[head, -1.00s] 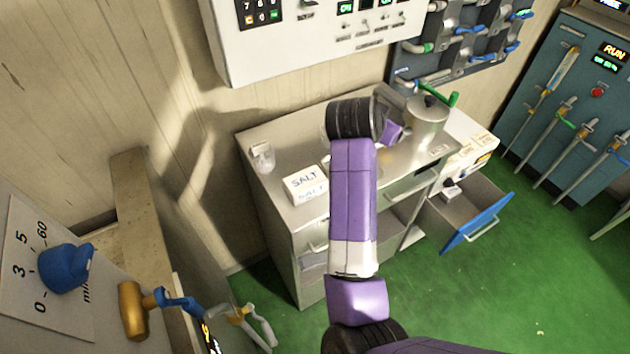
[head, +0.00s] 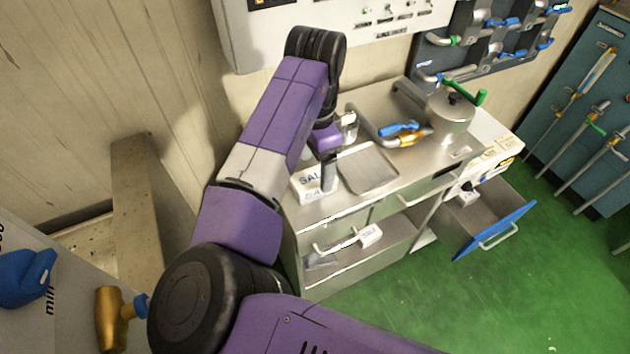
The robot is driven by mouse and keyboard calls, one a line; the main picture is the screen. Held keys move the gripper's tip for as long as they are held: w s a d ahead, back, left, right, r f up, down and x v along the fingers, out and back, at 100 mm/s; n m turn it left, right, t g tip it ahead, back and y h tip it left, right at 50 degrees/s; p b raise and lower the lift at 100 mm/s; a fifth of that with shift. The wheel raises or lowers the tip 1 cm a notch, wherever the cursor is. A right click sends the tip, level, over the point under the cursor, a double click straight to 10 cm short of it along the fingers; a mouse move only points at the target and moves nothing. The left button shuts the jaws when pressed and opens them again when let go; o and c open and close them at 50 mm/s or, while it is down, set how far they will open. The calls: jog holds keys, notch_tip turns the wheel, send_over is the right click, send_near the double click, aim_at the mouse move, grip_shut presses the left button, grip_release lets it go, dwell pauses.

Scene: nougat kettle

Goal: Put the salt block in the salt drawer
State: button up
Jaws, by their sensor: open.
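The white salt block (head: 306,188), with blue SALT lettering, sits on the left part of the steel counter (head: 340,207), partly hidden by my gripper. My gripper (head: 329,186) points down at the block's right side, and its jaws are open. I cannot tell whether a finger touches the block. An open drawer (head: 484,214) with a blue front and pale handle sticks out at the right of the counter unit; a small white object lies at its back. I cannot read a label that marks it as the salt drawer.
A flat metal tray (head: 368,170) lies right of the block. Behind it are a blue-and-gold handled tool (head: 404,133) and a lidded steel pot (head: 451,112) with a green handle. A clear jar (head: 348,124) stands behind my gripper. A small white labelled piece (head: 370,236) shows below the counter.

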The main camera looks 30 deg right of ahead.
aim_at(313, 177)
jog(key=f, duration=0.5)
jog(key=shift+w+a+f+p, duration=0.15)
jog(key=shift+w+f+p, duration=0.05)
jog(key=shift+f+p, duration=0.2)
jog(key=shift+r, duration=0.15)
grip_shut()
